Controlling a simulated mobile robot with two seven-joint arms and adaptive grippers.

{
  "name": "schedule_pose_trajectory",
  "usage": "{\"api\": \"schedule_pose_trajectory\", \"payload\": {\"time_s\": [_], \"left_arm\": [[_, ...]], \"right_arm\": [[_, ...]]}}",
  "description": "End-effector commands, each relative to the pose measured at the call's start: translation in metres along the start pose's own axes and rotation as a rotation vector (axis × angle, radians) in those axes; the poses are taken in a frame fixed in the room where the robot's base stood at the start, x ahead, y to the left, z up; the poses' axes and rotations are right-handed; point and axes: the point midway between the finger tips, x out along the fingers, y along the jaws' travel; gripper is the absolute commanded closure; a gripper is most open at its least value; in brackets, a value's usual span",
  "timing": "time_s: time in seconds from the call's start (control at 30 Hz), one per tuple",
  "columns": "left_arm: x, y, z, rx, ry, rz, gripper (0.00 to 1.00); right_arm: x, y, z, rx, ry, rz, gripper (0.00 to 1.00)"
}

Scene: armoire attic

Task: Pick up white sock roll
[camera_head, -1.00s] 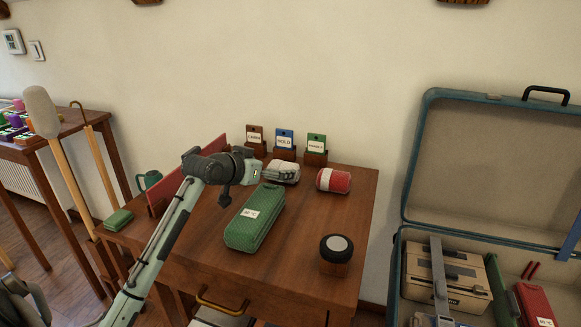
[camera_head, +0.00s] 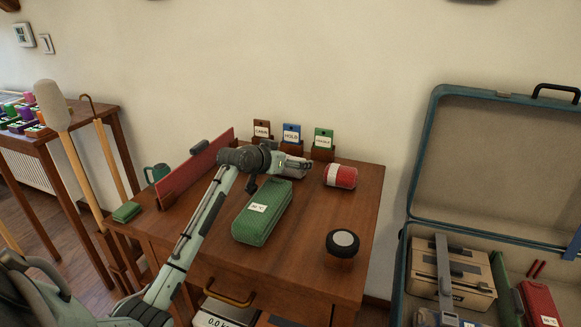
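The white sock roll (camera_head: 294,172) lies at the back of the wooden table, left of a red-and-white roll (camera_head: 340,176). It is partly hidden by my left gripper (camera_head: 287,160). My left arm reaches in from the lower left across the table, and its gripper is at the sock roll's left and upper side. The fingers are small and overlap the roll, so I cannot tell whether they are open or shut, or whether they touch it. My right gripper is not in view.
Upright card holders (camera_head: 292,142) line the back edge. A red panel (camera_head: 196,168) stands at left. An open blue suitcase (camera_head: 424,160) is at right.

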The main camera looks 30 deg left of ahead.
Motion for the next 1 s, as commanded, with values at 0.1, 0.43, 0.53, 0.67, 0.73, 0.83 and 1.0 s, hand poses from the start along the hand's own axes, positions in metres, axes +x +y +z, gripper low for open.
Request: {"api": "schedule_pose_trajectory", "payload": {"time_s": [0.1,0.43,0.53,0.67,0.73,0.83,1.0], "left_arm": [[0.0,0.0,0.0,0.0,0.0,0.0,0.35],[0.0,0.0,0.0,0.0,0.0,0.0,0.53],[-0.001,0.0,-0.002,0.0,0.001,0.0,0.53],[-0.004,0.0,-0.01,0.0,0.002,0.0,0.53],[-0.008,-0.001,-0.017,0.001,0.004,-0.001,0.53],[-0.015,-0.001,-0.032,0.003,0.005,-0.001,0.53],[-0.049,0.002,-0.039,0.006,0.001,-0.002,0.53]], "right_arm": [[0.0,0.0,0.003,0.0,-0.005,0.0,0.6],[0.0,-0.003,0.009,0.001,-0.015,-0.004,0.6],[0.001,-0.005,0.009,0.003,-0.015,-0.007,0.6],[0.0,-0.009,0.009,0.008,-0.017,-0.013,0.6],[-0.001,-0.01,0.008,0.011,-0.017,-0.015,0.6],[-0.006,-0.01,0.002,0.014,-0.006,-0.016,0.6],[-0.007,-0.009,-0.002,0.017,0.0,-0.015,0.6]]}}
